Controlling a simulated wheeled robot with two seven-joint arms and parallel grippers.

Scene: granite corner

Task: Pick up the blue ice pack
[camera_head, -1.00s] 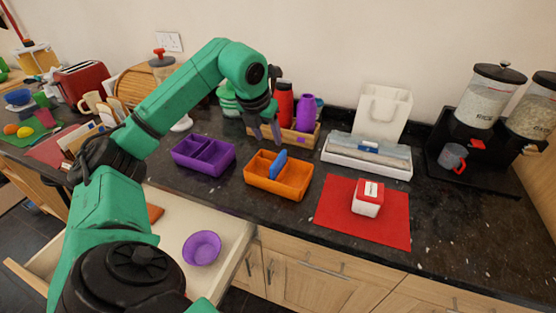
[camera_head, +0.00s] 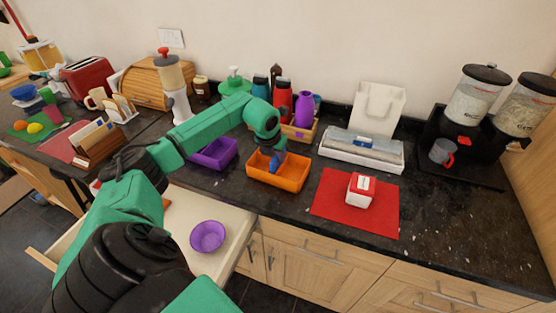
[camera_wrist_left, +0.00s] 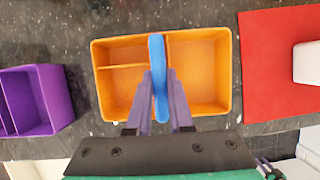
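The blue ice pack (camera_head: 276,163) stands on edge in the orange divided bin (camera_head: 290,184) on the dark counter. In the left wrist view the ice pack (camera_wrist_left: 158,72) shows as a narrow upright strip beside the bin's inner divider, over the orange bin (camera_wrist_left: 222,70). My left gripper (camera_wrist_left: 160,88) has one purple finger close against each side of the pack and looks shut on it. In the head view my left gripper (camera_head: 270,160) reaches down into the bin, and its hand partly hides the pack.
A purple divided bin (camera_head: 216,157) stands left of the orange bin. A red mat (camera_head: 330,208) with a white-and-red box (camera_head: 360,190) lies to the right. Bottles (camera_head: 304,108) and a white tray (camera_head: 362,150) stand behind. An open drawer with a purple bowl (camera_head: 207,237) is in front.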

